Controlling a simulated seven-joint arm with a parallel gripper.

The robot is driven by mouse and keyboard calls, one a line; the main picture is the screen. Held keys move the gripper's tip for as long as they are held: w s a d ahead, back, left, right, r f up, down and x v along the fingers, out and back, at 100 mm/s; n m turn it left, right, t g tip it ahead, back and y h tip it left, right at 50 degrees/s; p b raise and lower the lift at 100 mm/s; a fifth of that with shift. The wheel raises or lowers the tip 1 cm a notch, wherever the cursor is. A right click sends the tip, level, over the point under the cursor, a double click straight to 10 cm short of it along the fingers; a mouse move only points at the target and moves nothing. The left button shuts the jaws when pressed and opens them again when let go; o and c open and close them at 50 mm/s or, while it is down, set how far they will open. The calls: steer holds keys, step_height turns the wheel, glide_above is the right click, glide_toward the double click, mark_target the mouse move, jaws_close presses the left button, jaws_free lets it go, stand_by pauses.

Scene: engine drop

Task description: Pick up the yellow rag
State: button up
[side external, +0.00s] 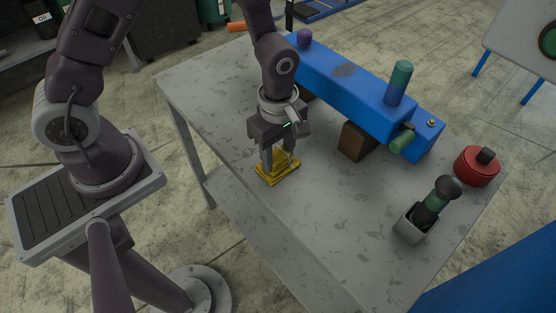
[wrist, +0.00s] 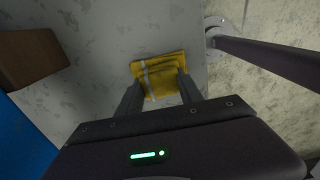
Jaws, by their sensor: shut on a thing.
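The yellow rag (side external: 278,172) is a folded square cloth on the grey table, near its left edge in the side external view. It has a pale stripe, seen in the wrist view (wrist: 160,66). My gripper (side external: 279,162) points straight down over the rag. Its two fingers are shut on the rag's middle, which bunches up between them. In the wrist view the fingers (wrist: 158,92) come up to either side of the cloth. The rag's lower part seems to rest on or very near the tabletop; I cannot tell if there is a gap.
A long blue block (side external: 345,80) on brown wooden supports (side external: 356,140) lies behind my gripper. A green cylinder (side external: 399,82) stands on it. A red round can (side external: 477,166) and a grey holder (side external: 411,226) with a dark-knobbed tool stand at right. The table's front (side external: 330,240) is clear.

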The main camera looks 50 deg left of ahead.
mark_target(278, 154)
step_height(278, 154, up, 10)
stand_by(0.5)
